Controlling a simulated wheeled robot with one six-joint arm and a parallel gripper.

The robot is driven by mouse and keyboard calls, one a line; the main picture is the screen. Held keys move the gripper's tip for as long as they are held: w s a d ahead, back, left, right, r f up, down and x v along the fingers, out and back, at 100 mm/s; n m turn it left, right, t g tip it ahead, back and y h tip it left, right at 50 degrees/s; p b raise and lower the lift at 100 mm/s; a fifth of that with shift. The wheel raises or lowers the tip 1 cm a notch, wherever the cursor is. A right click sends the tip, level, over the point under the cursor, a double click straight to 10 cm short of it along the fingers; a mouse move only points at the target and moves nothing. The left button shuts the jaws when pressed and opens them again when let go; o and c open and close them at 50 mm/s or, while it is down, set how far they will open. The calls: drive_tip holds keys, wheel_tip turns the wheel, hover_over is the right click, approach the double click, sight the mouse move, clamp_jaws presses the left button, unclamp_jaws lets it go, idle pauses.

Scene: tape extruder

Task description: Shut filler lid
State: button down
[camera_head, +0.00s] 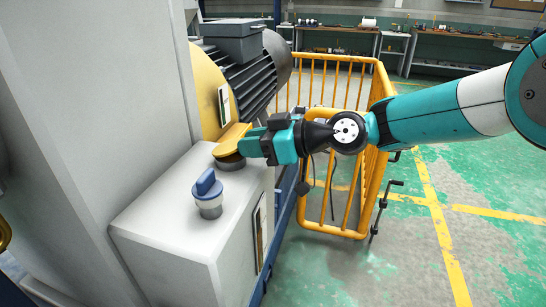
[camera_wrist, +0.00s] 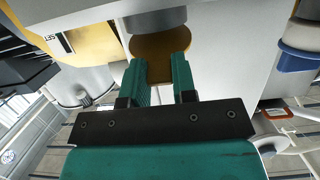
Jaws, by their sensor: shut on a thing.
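The yellow filler lid (camera_head: 235,133) is at the back of the pale grey box's top, above a dark round filler neck (camera_head: 229,161). My gripper (camera_head: 247,144) reaches in from the right with its fingers at the lid. In the wrist view the lid (camera_wrist: 160,45) lies between the two teal fingertips of my gripper (camera_wrist: 161,68), which are shut on its near part. A gap shows between lid and neck, and the lid looks tilted. The exact hinge is hidden.
A blue-handled cap (camera_head: 208,188) stands on the grey box (camera_head: 165,205) in front of the lid. A finned motor (camera_head: 255,70) is behind. Yellow railing (camera_head: 335,215) stands to the right, with open green floor (camera_head: 490,150) beyond.

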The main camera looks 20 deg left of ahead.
drive_tip(key=shift+s+d+f+b, duration=0.1)
drive_tip(key=shift+d+f+b, duration=0.1)
drive_tip(key=shift+f+b, duration=0.9)
drive_tip(key=shift+f, duration=0.2)
drive_tip(key=c, duration=0.9)
unclamp_jaws()
drive_tip(key=shift+r, duration=0.15)
drive_tip(key=shift+d+r, duration=0.1)
drive_tip(key=shift+d, duration=0.05)
drive_tip(key=shift+w+d+r, duration=0.1)
drive_tip(key=shift+w+d, duration=0.1)
drive_tip(key=shift+d, duration=0.1)
drive_tip(key=v, duration=1.6)
drive_tip(key=shift+d+r+b, duration=0.1)
drive_tip(key=shift+d+b, duration=0.15)
drive_tip(key=shift+b, duration=0.15)
